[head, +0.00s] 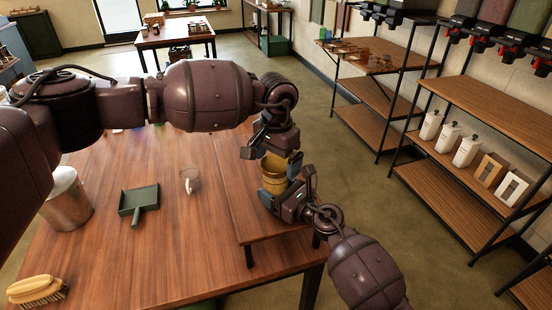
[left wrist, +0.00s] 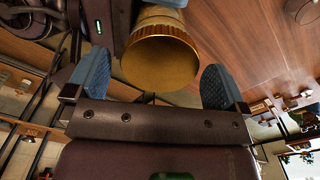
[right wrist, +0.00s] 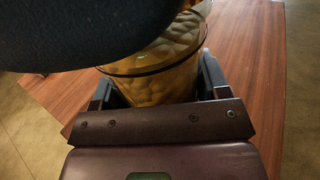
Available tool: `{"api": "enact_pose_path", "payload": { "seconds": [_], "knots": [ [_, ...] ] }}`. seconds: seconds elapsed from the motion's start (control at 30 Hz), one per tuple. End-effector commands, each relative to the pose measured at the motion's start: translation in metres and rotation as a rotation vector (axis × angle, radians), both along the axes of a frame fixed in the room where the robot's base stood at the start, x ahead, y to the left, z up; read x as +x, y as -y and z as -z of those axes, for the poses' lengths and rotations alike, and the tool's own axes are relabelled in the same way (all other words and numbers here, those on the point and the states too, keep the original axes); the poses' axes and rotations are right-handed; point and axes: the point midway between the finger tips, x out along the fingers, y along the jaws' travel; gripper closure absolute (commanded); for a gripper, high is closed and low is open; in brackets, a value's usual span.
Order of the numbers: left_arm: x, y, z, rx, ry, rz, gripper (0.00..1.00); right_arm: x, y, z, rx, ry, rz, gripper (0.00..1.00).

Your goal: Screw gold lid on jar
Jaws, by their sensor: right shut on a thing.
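The amber dimpled glass jar (head: 273,182) stands at the right end of the table; its body shows in the right wrist view (right wrist: 155,85). My right gripper (head: 288,184) is shut on the jar from the near right side. The round gold lid (left wrist: 160,62) with a ribbed edge is at the top of the jar. My left gripper (head: 272,157) is above the jar, pointing down, its blue-grey fingers apart on either side of the lid with gaps showing. Whether the lid is seated on the threads cannot be told; my left gripper hides much of the jar's top.
A raised wooden board (head: 235,200) lies under the jar. Shelves (head: 470,165) stand to the right, across open floor.

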Motion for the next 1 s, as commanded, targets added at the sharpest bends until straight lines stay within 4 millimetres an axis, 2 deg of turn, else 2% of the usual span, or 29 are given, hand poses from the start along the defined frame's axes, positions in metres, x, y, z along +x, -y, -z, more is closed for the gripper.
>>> {"api": "enact_pose_path", "payload": {
  "seconds": [0.17,0.6,1.0],
  "knots": [
    [0.0,0.0,-0.003,0.0,0.0,0.0,0.0,0.0,0.0,0.001,-0.001,0.0,0.0,0.98],
    [0.0,0.0,-0.044,0.001,0.001,-0.001,0.0,0.0,0.0,0.001,-0.001,0.0,0.0,0.98],
    [-0.003,0.001,-0.038,-0.013,-0.017,-0.004,0.02,0.0,0.0,0.001,-0.001,0.0,0.0,0.98]
  ]
}}
